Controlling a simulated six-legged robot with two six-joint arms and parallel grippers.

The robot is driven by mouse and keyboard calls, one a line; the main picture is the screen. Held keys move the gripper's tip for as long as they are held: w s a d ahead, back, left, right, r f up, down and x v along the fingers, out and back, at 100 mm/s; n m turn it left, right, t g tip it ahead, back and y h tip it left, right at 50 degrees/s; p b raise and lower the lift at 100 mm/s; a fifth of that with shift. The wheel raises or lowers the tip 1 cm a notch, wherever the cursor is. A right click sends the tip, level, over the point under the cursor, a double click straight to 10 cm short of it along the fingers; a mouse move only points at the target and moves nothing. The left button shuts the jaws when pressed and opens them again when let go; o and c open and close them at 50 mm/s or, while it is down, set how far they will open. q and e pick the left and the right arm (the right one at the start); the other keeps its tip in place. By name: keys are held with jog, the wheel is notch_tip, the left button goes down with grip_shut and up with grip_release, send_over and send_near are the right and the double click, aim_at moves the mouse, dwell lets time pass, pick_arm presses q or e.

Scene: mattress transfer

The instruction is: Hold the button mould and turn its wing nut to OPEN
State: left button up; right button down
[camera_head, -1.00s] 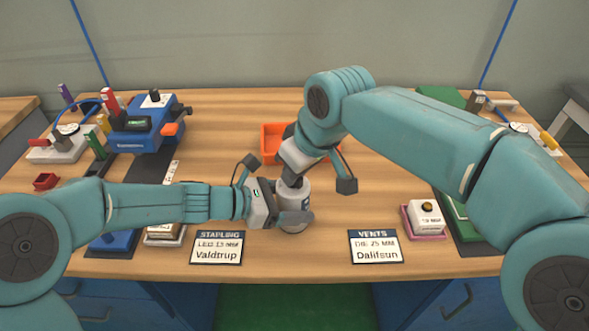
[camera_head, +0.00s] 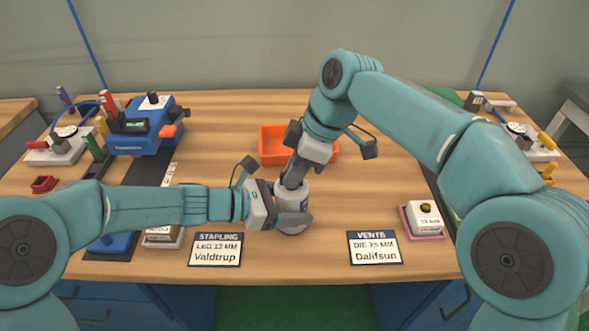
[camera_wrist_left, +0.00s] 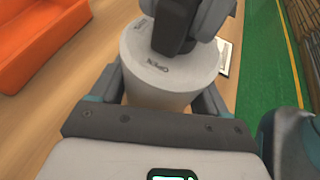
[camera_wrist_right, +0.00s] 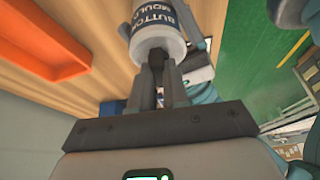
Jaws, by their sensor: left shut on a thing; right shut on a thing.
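The button mould (camera_head: 293,212) is a pale grey cylinder standing upright on the bench, in the middle of the head view. My left gripper (camera_head: 292,208) comes from the left and is shut around its body. In the left wrist view the mould's top (camera_wrist_left: 165,68) shows a dark OPEN marking. In the right wrist view its blue BUTTON MOULD label (camera_wrist_right: 160,22) shows. My right gripper (camera_head: 292,182) reaches down from above, its fingers shut on the wing nut at the top of the mould.
An orange bin (camera_head: 272,146) stands behind the mould. Cards reading STAPLING (camera_head: 216,249) and VENTS (camera_head: 374,247) lie in front. A blue machine (camera_head: 140,125) is at the left, and a white block on a pink tray (camera_head: 424,236) at the right. Bench between is clear.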

pick_arm(q)
jog(key=shift+r, duration=0.2)
pick_arm(e)
jog(key=shift+f, duration=0.1)
jog(key=c, duration=1.1)
grip_release()
jog(key=shift+d+r, duration=0.15)
jog(key=shift+r, duration=0.25)
pick_arm(q)
jog(key=shift+f, duration=0.1)
pick_arm(e)
jog(key=shift+v, duration=5.6)
jog(key=shift+w, duration=0.15)
